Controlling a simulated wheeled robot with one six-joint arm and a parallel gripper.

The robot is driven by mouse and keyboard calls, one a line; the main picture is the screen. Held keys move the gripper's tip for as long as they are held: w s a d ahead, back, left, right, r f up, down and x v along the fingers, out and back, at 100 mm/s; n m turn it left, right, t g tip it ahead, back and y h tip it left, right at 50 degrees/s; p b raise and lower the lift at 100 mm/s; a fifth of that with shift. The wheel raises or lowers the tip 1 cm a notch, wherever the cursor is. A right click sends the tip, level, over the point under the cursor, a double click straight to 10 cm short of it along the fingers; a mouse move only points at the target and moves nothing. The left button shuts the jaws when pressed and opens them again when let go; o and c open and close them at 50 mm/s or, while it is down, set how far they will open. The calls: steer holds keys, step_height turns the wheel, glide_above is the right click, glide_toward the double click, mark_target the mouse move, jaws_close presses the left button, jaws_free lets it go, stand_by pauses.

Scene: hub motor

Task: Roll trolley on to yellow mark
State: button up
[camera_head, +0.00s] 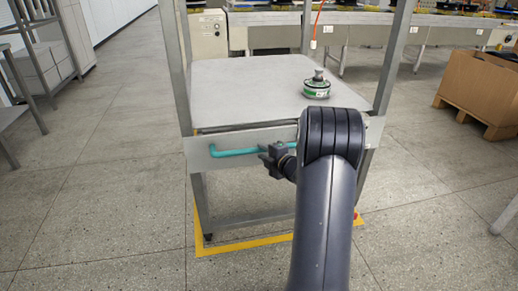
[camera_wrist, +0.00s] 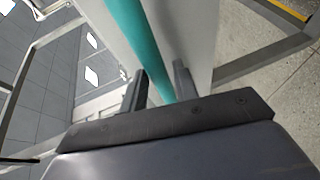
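The trolley (camera_head: 235,84) is a grey metal frame with a flat top and tall posts, in front of me in the head view. Its teal handle (camera_head: 232,153) runs along the near side and crosses the wrist view (camera_wrist: 132,28). My gripper (camera_head: 270,155) is at the handle's right part; in the wrist view its two fingers (camera_wrist: 159,82) lie close against both sides of the bar and look shut on it. The yellow mark (camera_head: 240,245) shows on the floor around the near legs; the near left leg stands just inside its line. My arm hides part of the mark.
A green and silver hub motor (camera_head: 317,86) sits on the trolley top. A conveyor line (camera_head: 350,32) stands close behind. A cardboard box on a pallet (camera_head: 482,88) is at right, a rack (camera_head: 20,60) at left. Floor is open at left and in front.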

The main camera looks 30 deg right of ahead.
steer(key=a+p+v, duration=0.1)
steer(key=v, duration=0.6)
steer(key=shift+d, duration=0.5)
steer(key=shift+s+f, duration=0.1)
steer(key=b+x, duration=0.2)
steer(key=x, duration=0.7)
steer(key=shift+w, duration=0.45)
steer(key=shift+w+a, duration=0.1)
steer(key=shift+w, duration=0.65)
